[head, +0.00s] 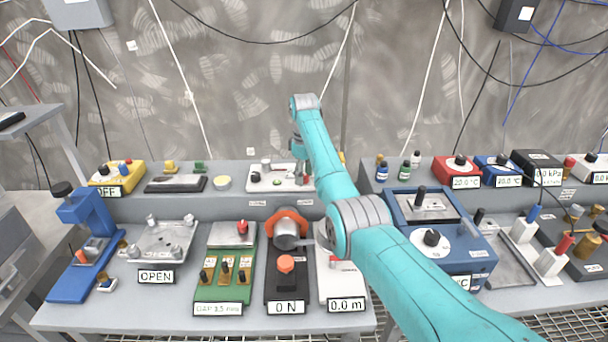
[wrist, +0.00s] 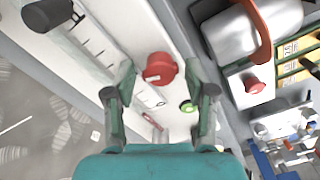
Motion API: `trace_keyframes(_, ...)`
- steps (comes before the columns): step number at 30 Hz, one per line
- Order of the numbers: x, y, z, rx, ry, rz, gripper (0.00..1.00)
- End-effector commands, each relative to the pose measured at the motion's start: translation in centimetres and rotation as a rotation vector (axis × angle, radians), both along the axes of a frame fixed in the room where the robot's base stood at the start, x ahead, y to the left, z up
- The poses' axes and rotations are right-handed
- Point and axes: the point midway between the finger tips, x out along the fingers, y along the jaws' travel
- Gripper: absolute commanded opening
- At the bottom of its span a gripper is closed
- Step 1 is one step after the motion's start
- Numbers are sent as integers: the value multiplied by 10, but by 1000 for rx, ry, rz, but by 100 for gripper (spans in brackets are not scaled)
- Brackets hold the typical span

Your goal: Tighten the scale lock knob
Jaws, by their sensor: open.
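A white device with scale marks (wrist: 105,50) lies on the raised back shelf; it also shows in the head view (head: 285,186). A red knob (wrist: 160,72) with a pale mark stands on it, apparently the scale lock knob; no label is readable. My gripper (wrist: 159,92) is open and pointed at the device, its two fingers on either side of the red knob with gaps. I cannot tell how far above it the fingertips are. In the head view my gripper (head: 300,172) is over the device's right part and partly hides it.
A black knob (wrist: 45,15) and a green button (wrist: 187,106) sit on the same device. The patterned wall (head: 230,80) rises behind. Small bottles (head: 404,170) stand right of my arm.

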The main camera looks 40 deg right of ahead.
Motion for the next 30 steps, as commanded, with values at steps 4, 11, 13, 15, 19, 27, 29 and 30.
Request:
trace_keyframes(4, 0, 0, 0, 0, 0, 0, 55)
trace_keyframes(11, 0, 0, 0, 0, 0, 0, 0)
trace_keyframes(13, 0, 0, 0, 0, 0, 0, 0)
trace_keyframes(15, 0, 0, 0, 0, 0, -1, 0)
trace_keyframes(19, 0, 0, 0, 0, 1, -12, 0)
trace_keyframes(27, 0, 0, 0, 0, 1, -125, 0)
trace_keyframes(29, 0, 0, 0, 0, 1, -169, 0)
trace_keyframes(30, 0, 0, 0, 0, 1, -201, 0)
